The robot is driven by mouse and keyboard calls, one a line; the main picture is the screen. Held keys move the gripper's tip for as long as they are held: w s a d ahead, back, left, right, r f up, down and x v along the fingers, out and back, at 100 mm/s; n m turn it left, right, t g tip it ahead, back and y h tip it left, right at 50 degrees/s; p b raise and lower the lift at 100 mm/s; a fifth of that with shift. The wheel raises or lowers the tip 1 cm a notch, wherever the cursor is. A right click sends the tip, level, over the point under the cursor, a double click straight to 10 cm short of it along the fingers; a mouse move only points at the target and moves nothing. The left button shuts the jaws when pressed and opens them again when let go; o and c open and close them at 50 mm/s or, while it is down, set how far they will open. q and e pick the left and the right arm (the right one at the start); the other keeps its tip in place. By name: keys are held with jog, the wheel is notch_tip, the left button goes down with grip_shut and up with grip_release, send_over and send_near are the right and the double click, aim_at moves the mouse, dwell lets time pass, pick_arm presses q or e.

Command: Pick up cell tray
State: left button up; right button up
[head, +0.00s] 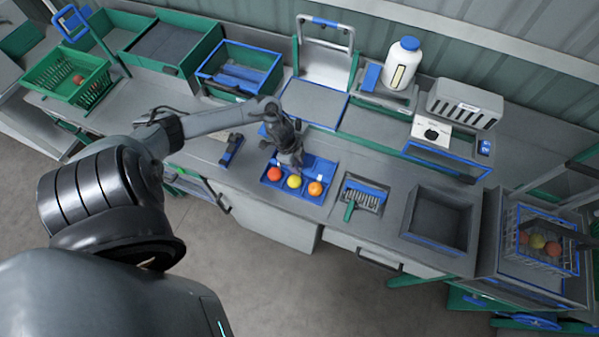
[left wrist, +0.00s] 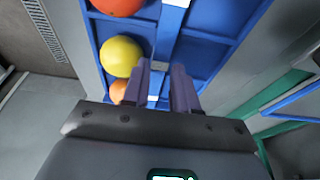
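The cell tray (head: 318,168) is blue and lies on the grey bench near its front edge. A red tomato (head: 274,174), a yellow tomato (head: 294,181) and an orange tomato (head: 315,188) sit in its front row of cells. My left gripper (head: 296,172) points down over the middle of the tray and hides part of it. In the left wrist view its two fingers (left wrist: 163,88) are apart, on either side of the tray's middle bar (left wrist: 168,35). I see no clear contact. My right gripper is not in view.
A small tray with a green-handled tool (head: 350,209) and an empty grey bin (head: 440,218) stand right of the cell tray. A dark, blue-trimmed tool (head: 231,149) lies to its left. A wire basket (head: 541,265) with tomatoes is at far right. A white bottle (head: 401,65) stands behind.

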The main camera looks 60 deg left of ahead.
pick_arm(q)
jog(key=shift+x, duration=1.5)
grip_shut()
jog(key=shift+r, duration=0.15)
